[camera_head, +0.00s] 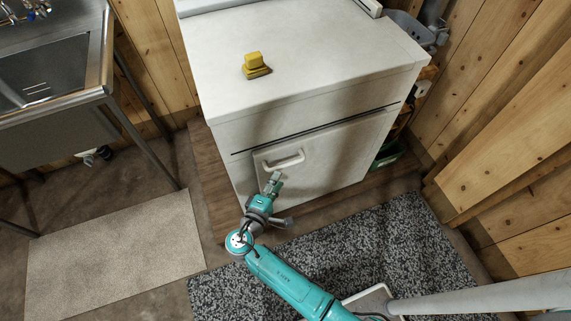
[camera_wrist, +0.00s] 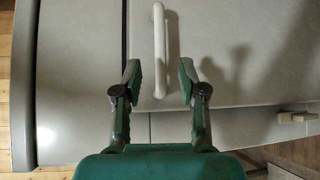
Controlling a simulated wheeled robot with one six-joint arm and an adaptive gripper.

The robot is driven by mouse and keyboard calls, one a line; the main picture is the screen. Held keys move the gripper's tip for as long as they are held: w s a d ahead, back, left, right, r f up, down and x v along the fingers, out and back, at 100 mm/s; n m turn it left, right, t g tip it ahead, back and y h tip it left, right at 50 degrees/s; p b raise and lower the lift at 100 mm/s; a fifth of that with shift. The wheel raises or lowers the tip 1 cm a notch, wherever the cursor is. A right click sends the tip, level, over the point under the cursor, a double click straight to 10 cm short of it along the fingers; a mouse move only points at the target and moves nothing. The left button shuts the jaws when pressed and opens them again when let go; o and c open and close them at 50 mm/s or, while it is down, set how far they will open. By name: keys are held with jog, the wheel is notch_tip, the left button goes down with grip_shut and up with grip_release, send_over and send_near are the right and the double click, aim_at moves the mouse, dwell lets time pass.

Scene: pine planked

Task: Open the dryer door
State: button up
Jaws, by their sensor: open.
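The white dryer (camera_head: 330,60) stands against the wooden wall. Its front door (camera_head: 335,148) looks shut, with a dark seam along the panel above it. A pale bar handle (camera_head: 286,161) sits near the door's upper left. In the wrist view the handle (camera_wrist: 159,40) runs up and down, and its near end reaches between the fingertips. My gripper (camera_head: 274,180) is open in front of the handle; in the wrist view its green fingers (camera_wrist: 159,76) stand apart on both sides of the handle, with a gap on each side. I cannot tell the exact depth between fingertips and handle.
A yellow object (camera_head: 255,64) sits on the dryer top. A metal sink (camera_head: 50,75) on legs stands at the left. A beige mat (camera_head: 110,255) and a dark speckled rug (camera_head: 400,245) lie on the floor. Wooden panels (camera_head: 520,140) close off the right.

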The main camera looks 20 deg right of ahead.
aim_at(287, 164)
jog(key=x, duration=0.8)
grip_shut()
